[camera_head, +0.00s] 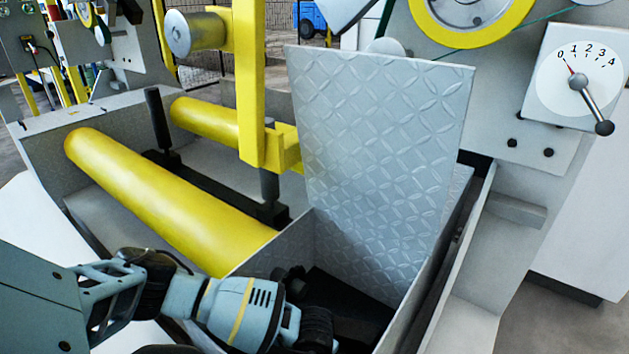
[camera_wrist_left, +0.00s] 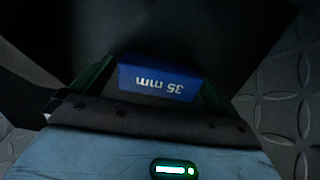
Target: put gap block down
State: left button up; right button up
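The gap block (camera_wrist_left: 160,84) is blue with white "35 mm" lettering, upside down in the left wrist view. It sits between the dark fingers of my left gripper (camera_wrist_left: 159,72), which meet its two sides, so the gripper looks shut on it. In the head view my left arm reaches from the lower left into an open metal compartment, with the gripper end (camera_head: 312,328) low inside it. The block is hidden there. The wrist view is dark, and I cannot tell whether the block touches the surface below. My right gripper is not in view.
A tilted diamond-plate lid (camera_head: 385,150) stands up over the compartment, close to my left gripper. A long yellow roller (camera_head: 165,200) lies left of it, with a yellow post (camera_head: 250,95) behind. A dial with a lever (camera_head: 580,80) is at right.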

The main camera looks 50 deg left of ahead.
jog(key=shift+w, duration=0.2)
pick_arm(q)
jog(key=shift+r, duration=0.3)
notch_tip(320, 180, up, 12)
jog(key=p, duration=0.5)
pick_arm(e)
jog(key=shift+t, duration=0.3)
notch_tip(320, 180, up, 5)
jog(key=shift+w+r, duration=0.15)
pick_arm(q)
jog(key=shift+f, duration=0.1)
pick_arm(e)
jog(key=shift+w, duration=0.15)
